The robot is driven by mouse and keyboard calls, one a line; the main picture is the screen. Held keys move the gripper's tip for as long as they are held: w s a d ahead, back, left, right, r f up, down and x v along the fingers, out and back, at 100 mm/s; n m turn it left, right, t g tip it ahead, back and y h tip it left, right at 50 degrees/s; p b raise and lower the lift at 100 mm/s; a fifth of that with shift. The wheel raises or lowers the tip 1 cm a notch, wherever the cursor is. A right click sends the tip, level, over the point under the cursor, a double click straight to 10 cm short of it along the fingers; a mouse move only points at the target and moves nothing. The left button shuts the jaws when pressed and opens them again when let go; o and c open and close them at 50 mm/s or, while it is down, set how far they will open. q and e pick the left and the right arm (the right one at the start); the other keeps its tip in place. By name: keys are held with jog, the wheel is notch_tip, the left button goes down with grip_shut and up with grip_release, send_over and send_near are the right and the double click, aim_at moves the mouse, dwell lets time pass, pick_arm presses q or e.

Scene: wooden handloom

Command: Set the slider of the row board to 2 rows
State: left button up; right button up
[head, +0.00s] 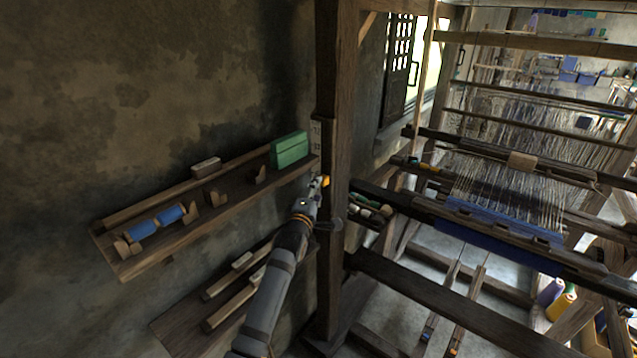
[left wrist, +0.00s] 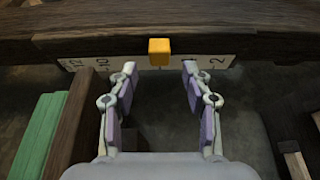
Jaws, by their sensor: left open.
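The row board (left wrist: 138,63) is a pale strip with dark numbers on a dark wooden beam in the left wrist view. I read 12 and 10 at its left and 2 near its right end. The orange slider (left wrist: 159,52) sits between 10 and 2; the marks behind it are hidden. My left gripper (left wrist: 158,68) is open, with one finger on each side of the slider and a clear gap to both. In the head view the row board (head: 317,137) is on the upright post, and my left gripper (head: 317,187) is at the orange slider (head: 326,181). My right gripper is out of view.
The thick loom post (head: 335,90) stands right beside the gripper. The loom's beams and warp threads (head: 500,180) fill the right.

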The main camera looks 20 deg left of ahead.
pick_arm(q)
jog(key=shift+w+a, duration=0.1)
jog(key=shift+w, duration=1.7)
grip_shut()
